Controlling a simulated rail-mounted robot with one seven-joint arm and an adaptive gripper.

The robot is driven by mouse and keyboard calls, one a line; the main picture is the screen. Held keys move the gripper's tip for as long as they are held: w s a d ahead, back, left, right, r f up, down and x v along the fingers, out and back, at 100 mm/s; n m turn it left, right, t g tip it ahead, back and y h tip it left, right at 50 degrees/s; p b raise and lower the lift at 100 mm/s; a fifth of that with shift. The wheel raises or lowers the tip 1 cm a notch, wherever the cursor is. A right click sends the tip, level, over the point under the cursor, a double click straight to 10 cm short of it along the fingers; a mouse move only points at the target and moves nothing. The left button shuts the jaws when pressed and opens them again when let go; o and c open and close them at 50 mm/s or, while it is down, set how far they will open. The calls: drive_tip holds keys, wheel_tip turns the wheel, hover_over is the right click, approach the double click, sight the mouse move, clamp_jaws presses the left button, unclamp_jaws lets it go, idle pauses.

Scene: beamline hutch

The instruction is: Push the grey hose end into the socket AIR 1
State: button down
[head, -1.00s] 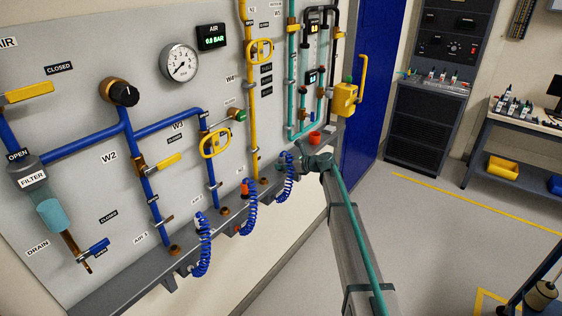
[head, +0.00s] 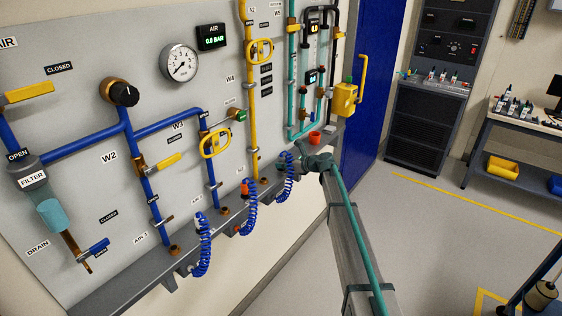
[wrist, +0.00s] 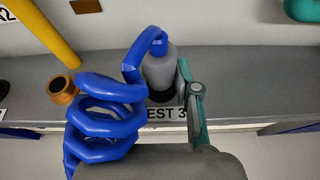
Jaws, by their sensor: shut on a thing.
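The grey hose end (wrist: 159,68) with its blue coiled hose (wrist: 105,115) stands upright in the wrist view, over a dark ring at the label REST 3. I cannot tell whether it still sits in that rest. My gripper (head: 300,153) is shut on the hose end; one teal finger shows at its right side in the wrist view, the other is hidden. A brass socket (wrist: 62,90) lies to the left, apart from the hose end; it seems to be the rightmost brass socket (head: 263,181) in the head view. I cannot read an AIR 1 label there.
Two other blue coiled hoses hang along the ledge, the left one (head: 203,250) and the middle one (head: 249,212) with a red end. A yellow pipe (head: 252,110) rises behind the ledge.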

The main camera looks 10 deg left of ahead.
sight(283, 157)
drive_tip(key=shift+r, duration=0.35)
drive_tip(key=shift+r+p, duration=0.25)
drive_tip(key=shift+p, duration=0.1)
drive_tip(key=shift+r+p, duration=0.35)
drive_tip(key=shift+r, duration=0.2)
idle(0.6)
drive_tip(key=shift+r+p, duration=1.8)
drive_tip(key=shift+r, duration=1.1)
drive_tip(key=shift+d, duration=0.1)
